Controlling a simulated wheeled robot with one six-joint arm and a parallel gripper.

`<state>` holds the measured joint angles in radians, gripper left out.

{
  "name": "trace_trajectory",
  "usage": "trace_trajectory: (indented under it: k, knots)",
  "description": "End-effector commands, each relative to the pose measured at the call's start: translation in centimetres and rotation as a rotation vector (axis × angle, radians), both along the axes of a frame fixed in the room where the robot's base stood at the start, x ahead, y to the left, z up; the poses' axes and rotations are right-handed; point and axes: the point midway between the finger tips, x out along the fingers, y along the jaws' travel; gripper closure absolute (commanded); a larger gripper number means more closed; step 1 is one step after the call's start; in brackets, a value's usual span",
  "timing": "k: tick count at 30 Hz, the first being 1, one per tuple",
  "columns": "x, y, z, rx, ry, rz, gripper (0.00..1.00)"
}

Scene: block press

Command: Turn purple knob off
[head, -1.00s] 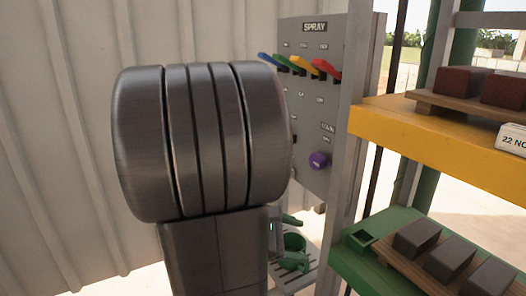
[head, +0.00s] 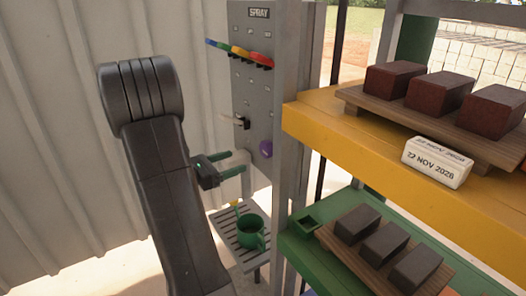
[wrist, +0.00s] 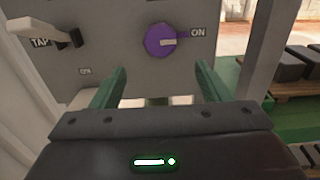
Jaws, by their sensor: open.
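The purple knob (head: 266,149) is on the grey spray panel (head: 243,95), below a row of coloured levers. In the wrist view the knob (wrist: 159,40) has a pale pointer aimed right, at the ON label. My gripper (head: 238,161) is open and empty, its green fingers reaching toward the panel just left of the knob in the head view. In the wrist view my gripper (wrist: 160,70) has its fingers spread wide, with the knob between and above the tips in the picture. The fingers do not appear to touch the knob.
A tap lever (wrist: 45,30) sticks out left of the knob. A green cup (head: 250,231) stands on a slatted tray (head: 229,235) below. A yellow shelf (head: 310,122) and a green shelf (head: 300,255) with blocks are close on the right.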

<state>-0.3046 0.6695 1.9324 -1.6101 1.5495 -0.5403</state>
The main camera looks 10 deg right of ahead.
Motion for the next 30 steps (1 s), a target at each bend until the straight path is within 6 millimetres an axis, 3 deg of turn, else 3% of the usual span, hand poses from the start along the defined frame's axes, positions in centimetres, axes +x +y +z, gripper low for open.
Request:
trace_trajectory:
  k: [15,22,30]
  knots:
    - [2.9,-8.2,0.0,0.002,0.000,-0.005,0.30]
    - [3.6,-10.1,0.0,0.002,0.000,-0.003,0.30]
    - [3.7,-10.3,0.0,0.002,0.000,0.000,0.30]
